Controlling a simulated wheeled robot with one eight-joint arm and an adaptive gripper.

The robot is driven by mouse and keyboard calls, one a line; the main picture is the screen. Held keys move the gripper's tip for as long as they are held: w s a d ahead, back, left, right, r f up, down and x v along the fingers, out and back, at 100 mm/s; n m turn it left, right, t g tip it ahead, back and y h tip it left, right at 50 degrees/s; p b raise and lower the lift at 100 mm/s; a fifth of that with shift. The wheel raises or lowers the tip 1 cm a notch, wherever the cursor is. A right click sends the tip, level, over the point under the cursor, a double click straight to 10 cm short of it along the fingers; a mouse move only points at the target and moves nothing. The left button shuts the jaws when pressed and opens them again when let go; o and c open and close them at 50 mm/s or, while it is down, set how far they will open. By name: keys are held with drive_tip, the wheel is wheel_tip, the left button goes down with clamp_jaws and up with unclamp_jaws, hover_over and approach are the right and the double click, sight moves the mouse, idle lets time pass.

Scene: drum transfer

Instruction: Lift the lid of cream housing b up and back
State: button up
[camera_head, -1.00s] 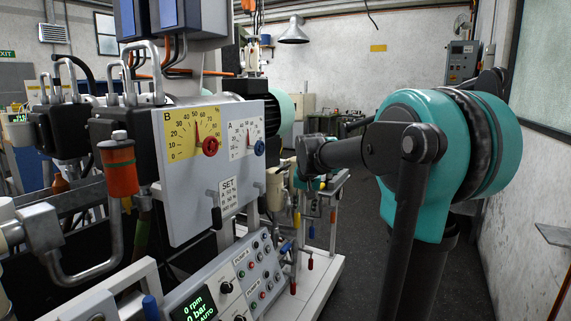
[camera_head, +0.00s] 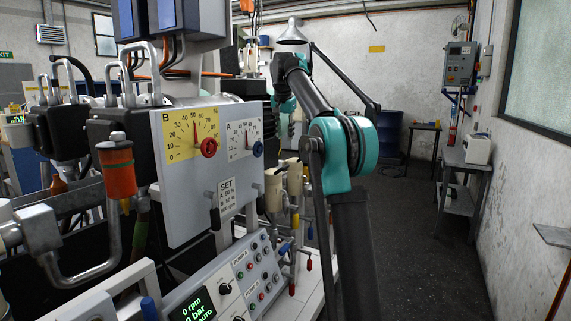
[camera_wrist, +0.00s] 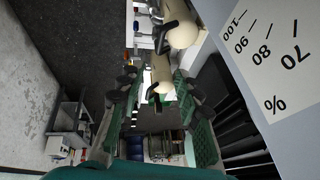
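Two cream housings with dark lever-like parts stand beside the machine's dial panel. In the head view the nearer cream housing (camera_head: 272,190) is at the panel's right edge, and the farther cream housing (camera_head: 295,177) is just behind it. In the wrist view one cream housing (camera_wrist: 184,32) is at top centre and the other (camera_wrist: 162,72) shows between my fingers. I see no letters on them, so I cannot tell which is b. My gripper (camera_wrist: 156,88) is open, with nothing held that I can see. In the head view it is mostly hidden behind the panel and my arm.
The grey panel (camera_head: 185,215) with dials B and A stands close to the housings. Below it is a sloped control panel (camera_head: 245,280). Valves with red handles stand right of it. A side table (camera_head: 465,163) and blue drum (camera_head: 390,130) are farther back; the floor between is open.

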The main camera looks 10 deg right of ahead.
approach(276, 173)
drive_tip(key=w+d+f, duration=0.4)
drive_tip(key=d, duration=0.1)
drive_tip(key=shift+w+f, duration=0.1)
drive_tip(key=shift+f, duration=0.05)
clamp_jaws()
idle(0.4)
